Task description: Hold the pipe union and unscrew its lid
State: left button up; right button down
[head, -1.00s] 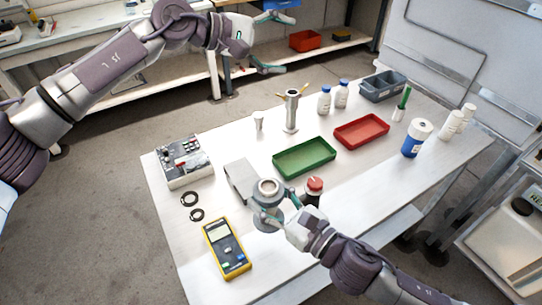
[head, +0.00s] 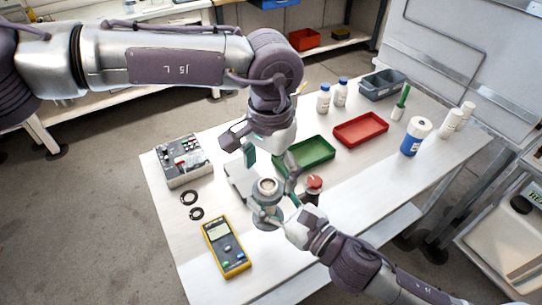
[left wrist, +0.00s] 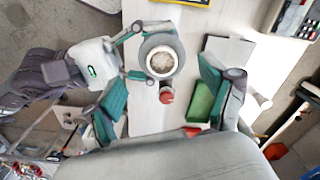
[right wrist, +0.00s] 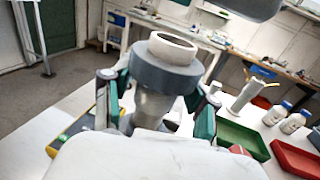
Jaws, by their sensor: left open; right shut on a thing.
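The grey metal pipe union (head: 267,213) stands upright near the front of the white table. Its round collar-like lid (right wrist: 166,66) is on top, with a pale open ring above it. My right gripper (head: 277,214) is shut on the pipe union's body, below the lid, and one finger shows on each side in the right wrist view. My left gripper (head: 268,168) is open above and behind the pipe union, pointing down, with its fingers spread apart.
A red-capped item (head: 314,186) stands close to the right of the union. A grey box (head: 238,180) and a green tray (head: 318,151) lie behind it. A yellow multimeter (head: 226,247) and black rings (head: 190,198) lie to the left. The table's front right is clear.

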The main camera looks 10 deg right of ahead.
aim_at(270, 184)
pick_arm(q)
jog(key=shift+f, duration=2.35)
